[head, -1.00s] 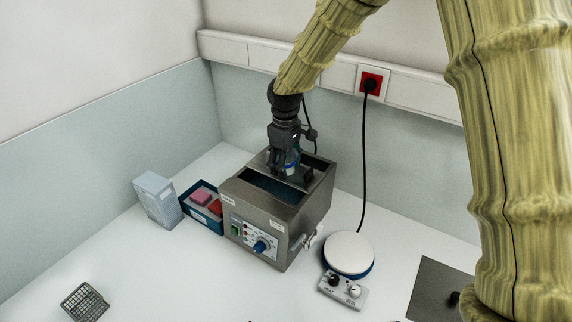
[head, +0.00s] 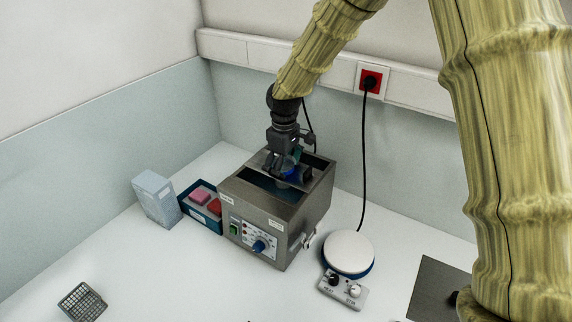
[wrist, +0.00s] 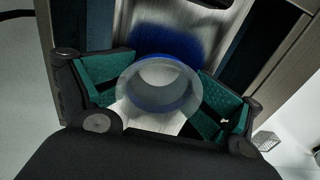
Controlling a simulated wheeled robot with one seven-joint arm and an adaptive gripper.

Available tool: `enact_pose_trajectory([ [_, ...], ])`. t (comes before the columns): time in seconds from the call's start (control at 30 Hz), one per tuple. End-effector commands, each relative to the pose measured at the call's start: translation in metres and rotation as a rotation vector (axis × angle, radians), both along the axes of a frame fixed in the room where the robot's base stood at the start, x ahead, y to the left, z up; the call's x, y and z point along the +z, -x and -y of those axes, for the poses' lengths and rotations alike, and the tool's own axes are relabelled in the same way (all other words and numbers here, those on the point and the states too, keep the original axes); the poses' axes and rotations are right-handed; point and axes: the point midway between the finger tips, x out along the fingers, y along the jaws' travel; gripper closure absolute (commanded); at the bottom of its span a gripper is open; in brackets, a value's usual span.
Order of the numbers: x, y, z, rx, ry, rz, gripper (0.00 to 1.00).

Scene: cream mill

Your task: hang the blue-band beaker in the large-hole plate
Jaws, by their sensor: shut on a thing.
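The blue-band beaker (wrist: 160,88) is clear with a blue ring around it. My gripper (wrist: 163,95) is shut on it, with a green-padded finger on each side. In the head view, my gripper (head: 284,163) holds the beaker (head: 288,171) upright or nearly so over the steel water bath (head: 262,212). A bare steel plate (wrist: 190,18) lies across the bath beneath the beaker, with a blue patch beside the beaker on it. The plate's hole is hidden, so I cannot tell whether the beaker's base is inside it.
Dark bath openings lie on both sides of the plate. A blue tray (head: 201,212) and pale box (head: 157,197) stand left of the bath. A hotplate stirrer (head: 348,254) stands right. A wire rack (head: 82,302) stands front left.

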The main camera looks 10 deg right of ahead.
Motion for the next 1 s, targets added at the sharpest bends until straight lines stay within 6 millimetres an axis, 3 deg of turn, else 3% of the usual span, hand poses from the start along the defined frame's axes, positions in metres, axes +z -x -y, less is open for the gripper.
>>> enact_pose_trajectory([
  [0.03,-0.014,0.009,-0.002,0.003,0.001,-0.022,0.69],
  [0.83,-0.016,0.006,0.009,-0.003,0.006,-0.021,0.65],
  [0.87,-0.016,0.006,0.009,-0.003,0.006,-0.021,0.11],
  [0.93,-0.016,0.006,0.009,-0.003,0.005,-0.021,0.00],
  [1.0,-0.015,0.005,0.008,-0.002,0.005,-0.019,0.00],
])
